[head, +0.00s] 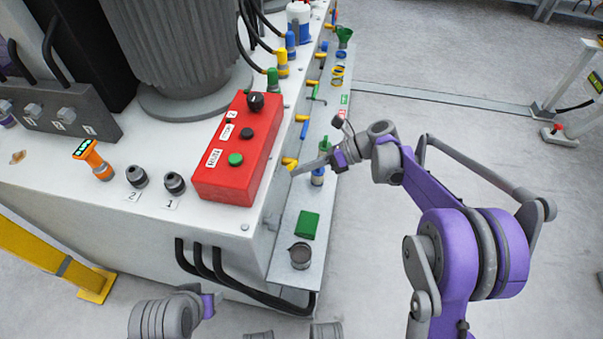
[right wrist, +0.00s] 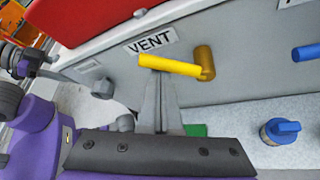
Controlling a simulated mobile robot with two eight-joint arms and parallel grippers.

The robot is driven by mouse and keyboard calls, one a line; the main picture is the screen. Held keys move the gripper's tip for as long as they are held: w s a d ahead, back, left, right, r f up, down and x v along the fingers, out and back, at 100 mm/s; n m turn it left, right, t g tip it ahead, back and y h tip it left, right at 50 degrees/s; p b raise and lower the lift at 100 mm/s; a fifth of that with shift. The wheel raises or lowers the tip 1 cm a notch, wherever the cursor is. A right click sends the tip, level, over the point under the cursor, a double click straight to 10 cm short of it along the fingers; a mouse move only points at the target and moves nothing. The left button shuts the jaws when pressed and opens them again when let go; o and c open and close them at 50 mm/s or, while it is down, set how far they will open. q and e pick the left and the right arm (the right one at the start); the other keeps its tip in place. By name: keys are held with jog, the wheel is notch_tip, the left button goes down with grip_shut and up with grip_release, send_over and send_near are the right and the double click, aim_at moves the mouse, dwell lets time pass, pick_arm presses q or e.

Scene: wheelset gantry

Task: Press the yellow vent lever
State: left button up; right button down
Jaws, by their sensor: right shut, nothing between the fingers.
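The yellow vent lever (right wrist: 168,65) is on the machine's side, under a white VENT label (right wrist: 151,42). Its handle points left from a brass-coloured pivot (right wrist: 205,62) in the right wrist view. In the head view, the lever (head: 290,163) is just right of the red control box. My right gripper (right wrist: 158,78) is shut and empty, its tips right at the lever; the handle's lower edge meets them in the picture. I cannot tell whether they touch. In the head view, my right gripper (head: 297,171) reaches in from the right.
The red control box (head: 213,184) stands on the machine top beside the lever. A blue handle (right wrist: 306,52) is to the lever's right. A narrow shelf (head: 287,254) below carries a green block (head: 303,225) and a dark cup (head: 300,256). Floor to the right is mostly clear.

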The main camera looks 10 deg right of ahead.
jog(key=shift+w+d+r, duration=0.25)
jog(key=shift+w+r, duration=0.4)
jog(key=shift+w, duration=0.05)
pick_arm(q)
jog(key=shift+r, duration=0.4)
pick_arm(e)
jog(key=shift+w+d+r, duration=0.15)
jog(key=shift+w+r, duration=0.1)
jog(key=shift+w, duration=0.25)
jog(key=shift+w+d+r, duration=0.15)
jog(key=shift+w+r, duration=0.05)
jog(key=shift+w, duration=0.3)
pick_arm(q)
jog(key=shift+s+p, duration=0.1)
jog(key=shift+p, duration=0.2)
pick_arm(e)
jog(key=shift+w+d+r, duration=0.1)
jog(key=shift+w+r, duration=0.05)
jog(key=shift+w, duration=0.1)
jog(key=shift+s, duration=0.1)
